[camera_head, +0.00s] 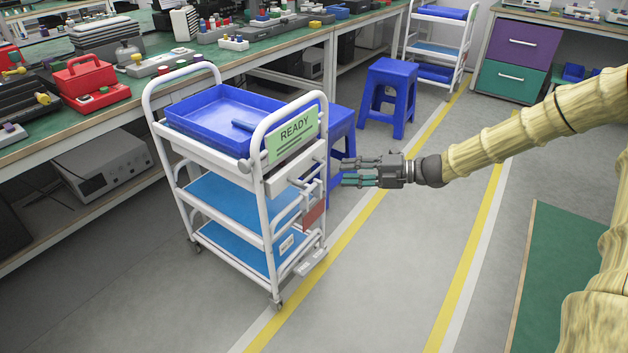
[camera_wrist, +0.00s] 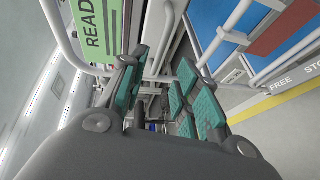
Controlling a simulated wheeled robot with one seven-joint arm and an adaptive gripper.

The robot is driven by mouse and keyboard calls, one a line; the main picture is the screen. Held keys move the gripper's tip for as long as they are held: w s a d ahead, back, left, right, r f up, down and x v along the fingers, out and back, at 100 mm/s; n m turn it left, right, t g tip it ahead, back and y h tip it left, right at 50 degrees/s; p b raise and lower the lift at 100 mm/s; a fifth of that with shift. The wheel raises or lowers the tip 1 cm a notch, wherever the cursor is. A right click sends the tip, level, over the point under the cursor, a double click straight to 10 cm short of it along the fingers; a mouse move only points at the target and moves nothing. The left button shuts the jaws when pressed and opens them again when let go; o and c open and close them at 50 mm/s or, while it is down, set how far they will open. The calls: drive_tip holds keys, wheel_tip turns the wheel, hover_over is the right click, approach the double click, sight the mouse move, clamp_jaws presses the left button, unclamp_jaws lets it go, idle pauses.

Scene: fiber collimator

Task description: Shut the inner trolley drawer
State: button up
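The white trolley (camera_head: 268,222) stands left of centre in the head view, with a green READY sign (camera_head: 291,134) on its near end. A pale drawer front (camera_head: 287,180) shows just under the sign, between the frame posts; how far it stands out is hard to tell. My gripper (camera_head: 344,171) is just right of this end, level with the drawer, its fingers pointing left at the trolley. The fingers are apart with teal pads, and nothing is seen between them. In the wrist view my gripper (camera_wrist: 160,95) faces the trolley end, the sign (camera_wrist: 98,25) at upper left; the drawer is largely hidden there.
A blue tray (camera_head: 210,122) sits on the trolley top. One blue stool (camera_head: 389,97) stands behind; another (camera_head: 341,135) is close behind the trolley and my fingers. A green-topped workbench (camera_head: 125,92) runs along the left.

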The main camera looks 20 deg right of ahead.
sight(314, 172)
drive_tip(key=shift+b+x, duration=1.75)
drive_tip(key=shift+x, duration=3.55)
drive_tip(key=shift+c, duration=0.2)
clamp_jaws()
